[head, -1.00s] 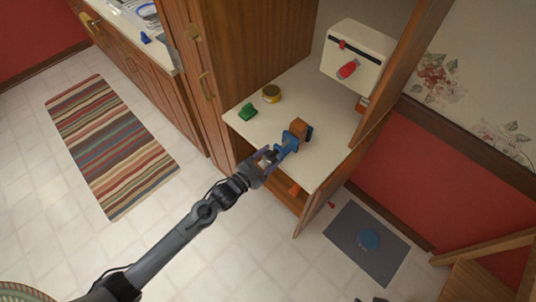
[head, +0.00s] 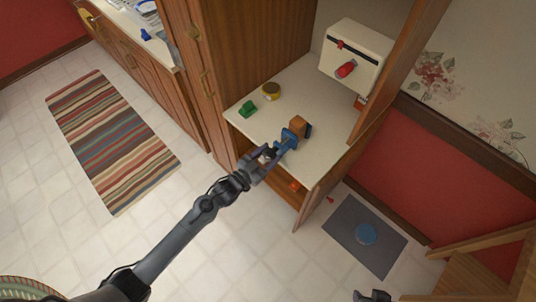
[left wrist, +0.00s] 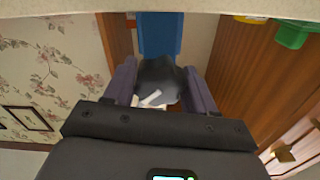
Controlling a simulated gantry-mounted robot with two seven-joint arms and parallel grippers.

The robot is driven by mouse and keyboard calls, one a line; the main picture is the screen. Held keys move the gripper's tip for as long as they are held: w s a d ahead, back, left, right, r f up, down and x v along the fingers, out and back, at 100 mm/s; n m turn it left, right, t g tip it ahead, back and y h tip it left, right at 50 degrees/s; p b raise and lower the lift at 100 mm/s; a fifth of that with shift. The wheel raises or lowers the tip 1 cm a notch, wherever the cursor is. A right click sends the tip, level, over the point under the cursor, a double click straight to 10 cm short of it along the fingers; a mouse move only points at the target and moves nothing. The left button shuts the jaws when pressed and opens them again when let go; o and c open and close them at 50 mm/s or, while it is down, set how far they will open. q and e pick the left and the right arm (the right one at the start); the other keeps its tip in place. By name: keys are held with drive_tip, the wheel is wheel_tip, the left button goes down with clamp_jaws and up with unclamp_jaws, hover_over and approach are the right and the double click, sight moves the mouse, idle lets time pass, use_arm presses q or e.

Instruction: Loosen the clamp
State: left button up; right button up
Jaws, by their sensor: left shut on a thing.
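A blue clamp (head: 288,139) sits near the front edge of the white cabinet top, at a brown wooden block (head: 299,125). My left gripper (head: 268,155) reaches it from the front left. In the left wrist view its two purple-grey fingers stand on either side of a dark rounded knob (left wrist: 158,80) with a white mark, at the near end of the clamp's blue bar (left wrist: 160,35). The gripper is shut on this knob. The clamp's jaws are hidden in the wrist view. A dark piece at the bottom edge of the head view seems to be my right gripper (head: 372,296), mostly cut off.
A green object (head: 248,109) and a yellow round tin (head: 271,91) stand left of the clamp. An open wooden door (head: 401,65) bounds the right side. The tiled floor is clear around my left arm.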

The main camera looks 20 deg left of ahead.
use_arm(q)
drive_tip(key=shift+f, duration=0.3)
drive_tip(key=o, duration=0.9)
drive_tip(key=shift+c, duration=0.2)
drive_tip(key=shift+o, duration=0.7)
drive_tip(key=shift+r, duration=0.15)
drive_tip(key=shift+s, duration=0.1)
drive_tip(key=v, duration=1)
drive_tip(key=shift+s+a, duration=0.2)
drive_tip(key=shift+s, duration=0.1)
